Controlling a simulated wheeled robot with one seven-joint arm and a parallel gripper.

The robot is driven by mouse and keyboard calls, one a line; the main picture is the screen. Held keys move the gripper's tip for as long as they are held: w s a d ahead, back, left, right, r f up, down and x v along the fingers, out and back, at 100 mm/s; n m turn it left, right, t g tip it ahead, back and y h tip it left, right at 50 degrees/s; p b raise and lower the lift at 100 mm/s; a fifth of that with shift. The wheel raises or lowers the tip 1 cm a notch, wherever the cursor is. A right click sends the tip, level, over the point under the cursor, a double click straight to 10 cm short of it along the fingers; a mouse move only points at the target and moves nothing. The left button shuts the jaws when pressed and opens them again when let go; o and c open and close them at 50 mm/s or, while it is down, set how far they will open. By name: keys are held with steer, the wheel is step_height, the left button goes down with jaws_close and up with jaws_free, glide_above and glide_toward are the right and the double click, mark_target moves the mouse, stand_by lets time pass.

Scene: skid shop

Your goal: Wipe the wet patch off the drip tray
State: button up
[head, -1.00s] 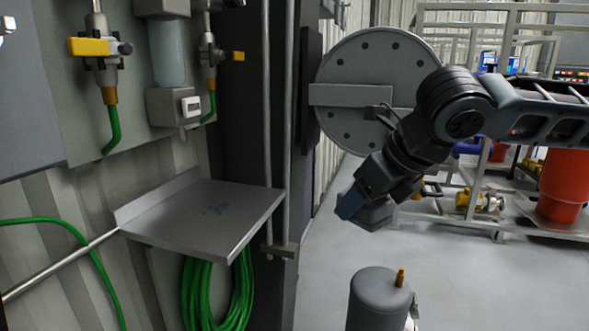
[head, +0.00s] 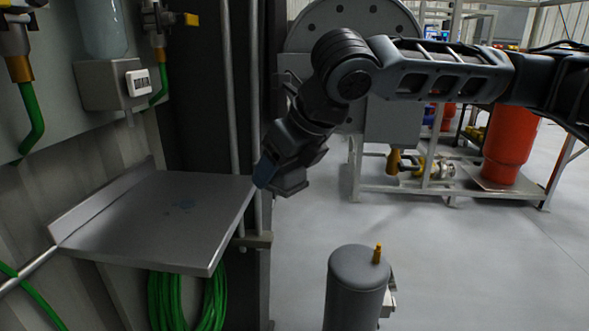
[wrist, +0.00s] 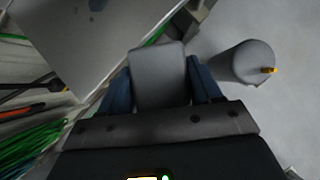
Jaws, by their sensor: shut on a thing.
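The drip tray (head: 125,222) is a grey metal shelf with a raised back edge, at the left of the head view. In the wrist view the tray (wrist: 70,45) is at upper left, with the patch (wrist: 97,4) cut by the top edge. My gripper (head: 268,173), with blue fingers, is just off the tray's right edge. It is shut on a grey block (wrist: 158,75), which shows between the fingers; I cannot tell its material. The block's underside is hidden.
A grey cylinder (head: 357,285) with a brass fitting stands at lower centre, right of the tray. Vertical pipes (head: 256,100) run behind the tray's right side. A coiled green hose (head: 188,298) hangs below it. Open floor lies to the right.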

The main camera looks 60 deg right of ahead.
steer(key=shift+w+a+f+b, duration=0.35)
steer(key=shift+w+a+f, duration=0.35)
steer(key=shift+w, duration=1.5)
steer(key=shift+w+a+f+b, duration=0.4)
steer(key=shift+w+a, duration=0.55)
steer(key=shift+w, duration=1.3)
steer(key=shift+w+a+f+b, duration=0.25)
steer(key=shift+w+a+f, duration=0.5)
steer(key=shift+w, duration=1.45)
steer(key=shift+r, duration=0.1)
